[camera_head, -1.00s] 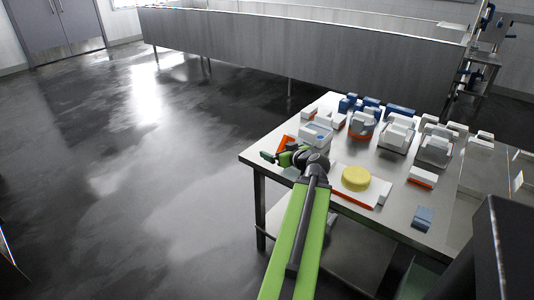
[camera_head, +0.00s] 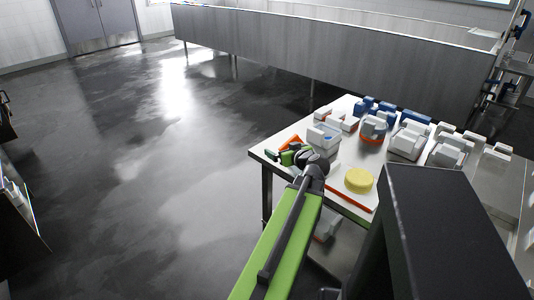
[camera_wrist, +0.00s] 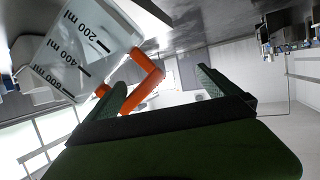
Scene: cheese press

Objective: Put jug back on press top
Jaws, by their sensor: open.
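The jug (camera_wrist: 85,40) fills the upper left of the wrist view, pale and translucent with black marks for 200, 400 and 600 ml. Its orange handle (camera_wrist: 146,84) lies between the green fingers of my gripper (camera_wrist: 162,84), nearer the left finger; contact is unclear. In the head view the jug (camera_head: 323,139) stands at the left end of the steel table, with its orange handle (camera_head: 292,142) toward my gripper (camera_head: 279,155). My gripper is open beside the handle. I cannot make out the press top with certainty.
A yellow round cheese (camera_head: 359,180) lies on a white, orange-edged tray (camera_head: 350,199) right of my arm. Several grey and white moulds (camera_head: 408,141) and blue pieces stand behind. A tall stand with blue parts (camera_head: 510,55) is at the far right.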

